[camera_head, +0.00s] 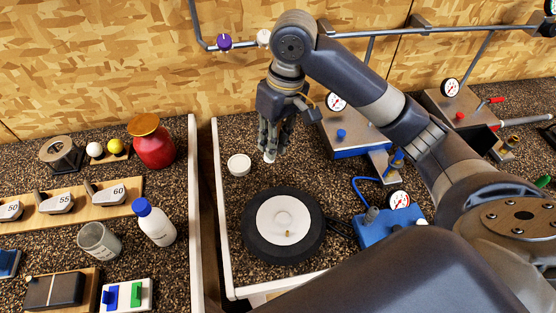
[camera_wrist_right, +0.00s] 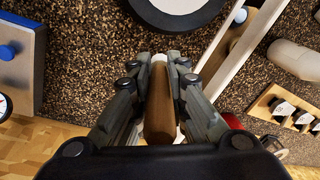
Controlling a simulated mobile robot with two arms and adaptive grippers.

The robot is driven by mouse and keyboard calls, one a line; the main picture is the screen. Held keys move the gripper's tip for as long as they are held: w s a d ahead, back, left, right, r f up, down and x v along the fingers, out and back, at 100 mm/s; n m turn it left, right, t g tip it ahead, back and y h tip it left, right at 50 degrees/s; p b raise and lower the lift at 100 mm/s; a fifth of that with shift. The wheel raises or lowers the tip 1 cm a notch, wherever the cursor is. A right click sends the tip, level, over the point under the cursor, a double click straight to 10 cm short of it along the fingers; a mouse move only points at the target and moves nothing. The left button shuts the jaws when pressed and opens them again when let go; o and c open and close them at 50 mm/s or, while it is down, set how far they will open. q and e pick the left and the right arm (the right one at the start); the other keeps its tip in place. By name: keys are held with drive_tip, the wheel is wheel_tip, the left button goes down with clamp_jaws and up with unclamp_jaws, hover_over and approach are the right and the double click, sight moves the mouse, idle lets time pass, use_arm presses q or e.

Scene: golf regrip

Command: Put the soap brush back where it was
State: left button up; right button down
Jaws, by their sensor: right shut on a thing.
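The soap brush (camera_wrist_right: 159,105) has a brown handle and a pale end. It sits between the fingers of my right gripper (camera_wrist_right: 158,95), which is shut on it. In the head view my right gripper (camera_head: 273,140) points down over the speckled bench, behind the black wheel. The brush's white tip (camera_head: 269,157) shows just below the fingers; I cannot tell whether it touches the bench. A small round white dish (camera_head: 239,165) stands just left of the tip, apart from it. My left gripper is not in view.
A black wheel with a white disc (camera_head: 284,216) lies in front of the gripper. A blue-based gauge unit (camera_head: 346,135) stands to the right. A pale raised edge (camera_head: 219,210) bounds the bench at left; beyond it are a blue-capped bottle (camera_head: 154,222) and a red jar (camera_head: 153,146).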

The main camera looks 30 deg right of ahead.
drive_tip(key=w+d+f+n+h+p, duration=0.2)
drive_tip(key=w+d+n+p, duration=0.1)
drive_tip(key=w+d, duration=0.35)
drive_tip(key=shift+a+f+p, duration=0.15)
drive_tip(key=shift+f+p, duration=0.45)
drive_tip(key=shift+f, duration=1.95)
drive_tip(key=shift+a+f+p, duration=0.1)
drive_tip(key=shift+f+p, duration=0.45)
drive_tip(key=shift+f, duration=1.95)
drive_tip(key=shift+f+g, duration=0.1)
drive_tip(key=shift+g, duration=0.2)
drive_tip(key=c, duration=1.6)
unclamp_jaws()
wheel_tip(320, 180, up, 12)
drive_tip(key=b, duration=0.3)
drive_tip(key=shift+w, duration=0.1)
